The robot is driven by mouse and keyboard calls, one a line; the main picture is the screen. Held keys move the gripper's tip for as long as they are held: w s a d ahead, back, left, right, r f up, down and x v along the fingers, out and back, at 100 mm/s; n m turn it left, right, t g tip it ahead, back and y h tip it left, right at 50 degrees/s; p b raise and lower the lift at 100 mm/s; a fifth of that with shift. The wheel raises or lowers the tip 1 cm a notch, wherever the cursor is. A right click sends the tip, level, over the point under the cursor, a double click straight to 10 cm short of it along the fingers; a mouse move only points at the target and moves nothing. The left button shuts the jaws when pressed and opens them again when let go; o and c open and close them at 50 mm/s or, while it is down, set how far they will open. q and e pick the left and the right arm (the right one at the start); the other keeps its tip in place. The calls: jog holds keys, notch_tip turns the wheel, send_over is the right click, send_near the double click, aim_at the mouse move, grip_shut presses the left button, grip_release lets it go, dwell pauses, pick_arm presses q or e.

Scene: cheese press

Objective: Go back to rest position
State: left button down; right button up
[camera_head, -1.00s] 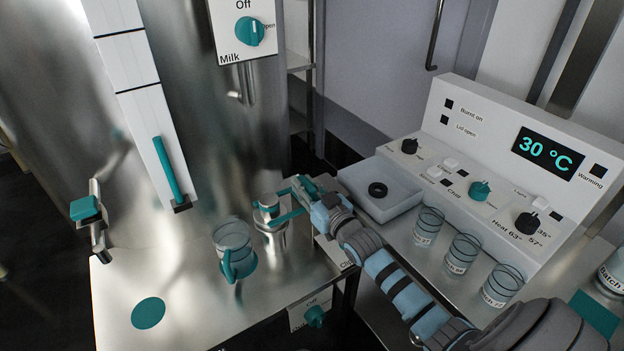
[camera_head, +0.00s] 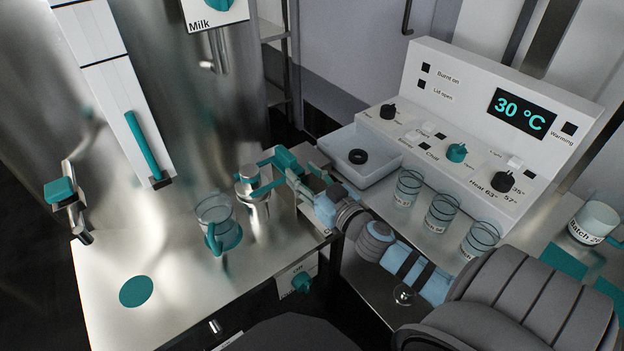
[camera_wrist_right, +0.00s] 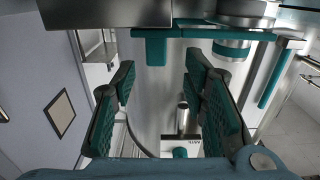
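My right gripper (camera_head: 262,174) is beside the metal cylinder (camera_head: 258,210) with a teal handle, on the steel counter (camera_head: 180,300). In the right wrist view my right gripper (camera_wrist_right: 165,95) has its two teal-padded fingers spread, with nothing held between them. A teal bar (camera_wrist_right: 200,33) crosses above the fingertips there. I cannot tell whether the gripper touches the cylinder or its handle. My left gripper is in neither view.
A glass jug (camera_head: 215,222) with a teal handle stands left of the cylinder. A white control panel (camera_head: 450,120) reads 30 °C, with a white tray (camera_head: 345,168) and several glasses (camera_head: 441,213) in front. A teal disc (camera_head: 136,291) marks bare counter at left.

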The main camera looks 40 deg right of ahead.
jog(key=s, duration=0.3)
jog(key=shift+s, duration=0.15)
dwell(0.3)
